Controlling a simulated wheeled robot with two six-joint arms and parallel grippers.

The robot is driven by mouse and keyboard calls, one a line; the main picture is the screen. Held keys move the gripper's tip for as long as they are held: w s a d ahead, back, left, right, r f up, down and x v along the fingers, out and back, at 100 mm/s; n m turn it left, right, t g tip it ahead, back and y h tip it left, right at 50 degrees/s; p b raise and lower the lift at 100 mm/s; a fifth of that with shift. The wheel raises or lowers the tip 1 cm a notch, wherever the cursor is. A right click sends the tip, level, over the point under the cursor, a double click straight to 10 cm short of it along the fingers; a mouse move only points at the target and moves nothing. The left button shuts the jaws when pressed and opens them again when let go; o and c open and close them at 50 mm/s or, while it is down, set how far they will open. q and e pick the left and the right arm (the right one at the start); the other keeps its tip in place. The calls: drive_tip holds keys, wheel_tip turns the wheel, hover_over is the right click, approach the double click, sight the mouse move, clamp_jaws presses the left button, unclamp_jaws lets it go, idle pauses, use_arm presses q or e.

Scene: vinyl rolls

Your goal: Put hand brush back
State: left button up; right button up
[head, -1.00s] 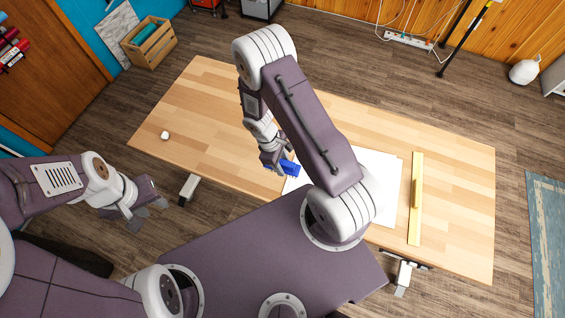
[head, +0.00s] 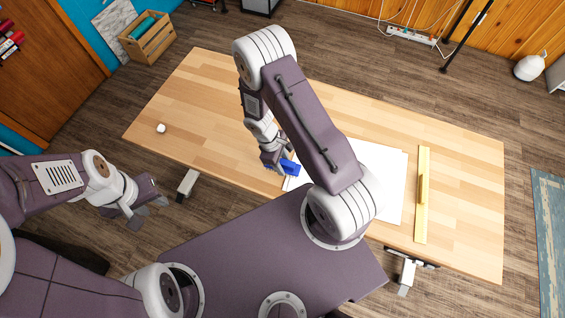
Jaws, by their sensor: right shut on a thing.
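A blue object (head: 290,167), which looks like the hand brush, is in my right gripper (head: 281,164). The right gripper is shut on it, over the table near the left edge of the white sheet. My own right arm hides part of that area, and the brush's full shape does not show. My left gripper (head: 147,211) is at the left, off the table's front left side. Its fingers are spread apart with nothing between them.
The wooden table (head: 200,100) bears a white sheet (head: 385,170), a yellow ruler-like bar (head: 422,215) and a small white object (head: 161,128). A wooden crate (head: 148,45) stands on the floor at the back left. The table's left part is mostly clear.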

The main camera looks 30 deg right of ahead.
drive_tip(key=shift+f+b, duration=0.45)
drive_tip(key=shift+f, duration=0.05)
drive_tip(key=shift+f, duration=0.1)
drive_tip(key=shift+f+b, duration=0.65)
drive_tip(key=shift+f, duration=0.1)
idle(0.3)
drive_tip(key=shift+f+b, duration=0.55)
drive_tip(key=shift+b, duration=0.05)
